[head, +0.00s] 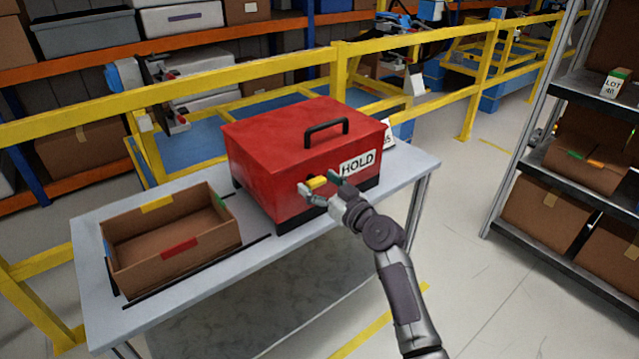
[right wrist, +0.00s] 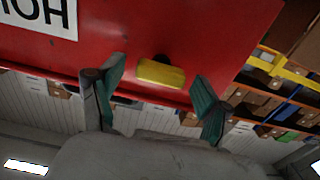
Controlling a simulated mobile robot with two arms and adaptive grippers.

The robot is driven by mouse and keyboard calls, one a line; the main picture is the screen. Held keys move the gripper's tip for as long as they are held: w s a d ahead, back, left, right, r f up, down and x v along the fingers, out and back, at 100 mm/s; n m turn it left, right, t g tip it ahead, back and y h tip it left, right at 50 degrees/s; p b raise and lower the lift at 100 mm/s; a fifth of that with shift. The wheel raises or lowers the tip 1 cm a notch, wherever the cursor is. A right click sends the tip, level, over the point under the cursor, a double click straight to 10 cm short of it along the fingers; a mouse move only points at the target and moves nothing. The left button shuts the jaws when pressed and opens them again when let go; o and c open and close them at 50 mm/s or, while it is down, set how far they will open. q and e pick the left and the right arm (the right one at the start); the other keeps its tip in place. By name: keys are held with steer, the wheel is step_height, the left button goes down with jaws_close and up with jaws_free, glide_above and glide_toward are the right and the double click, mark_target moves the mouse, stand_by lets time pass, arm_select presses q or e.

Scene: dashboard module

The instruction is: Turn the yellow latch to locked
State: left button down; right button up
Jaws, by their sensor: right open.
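The yellow latch (head: 317,183) is on the front face of a red box (head: 265,165) with a black top handle. In the right wrist view the latch (right wrist: 161,73) is a short yellow bar over a dark round mount, lying close to level with the box's lower edge. My right gripper (head: 322,187) is open in front of the latch. In the right wrist view its two green-padded fingertips (right wrist: 158,82) stand on either side of the latch, with visible gaps. Whether the fingertips reach the latch's depth I cannot tell. My left gripper is not in view.
The red box stands on a grey table (head: 200,285). A white HOLD label (head: 357,163) is right of the latch. An open cardboard box (head: 170,255) with coloured tabs stands to the left. A yellow railing (head: 250,75) runs behind; shelves (head: 560,190) stand at right.

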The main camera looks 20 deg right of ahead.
steer(key=c, duration=1.2)
steer(key=shift+o, duration=0.2)
steer(key=shift+m, duration=0.3)
steer(key=m, duration=0.3)
steer(key=shift+m, duration=0.4)
steer(key=m+p, duration=0.1)
steer(key=m, duration=0.3)
steer(key=shift+d+m, duration=0.1)
steer(key=shift+m, duration=0.2)
steer(key=m+p, duration=0.1)
steer(key=m, duration=0.3)
steer(key=shift+f+p, duration=0.1)
steer(key=shift+p, duration=0.2)
steer(key=shift+f+m+p, duration=0.15)
steer(key=shift+m+p, duration=0.45)
steer(key=shift+m, duration=1.9)
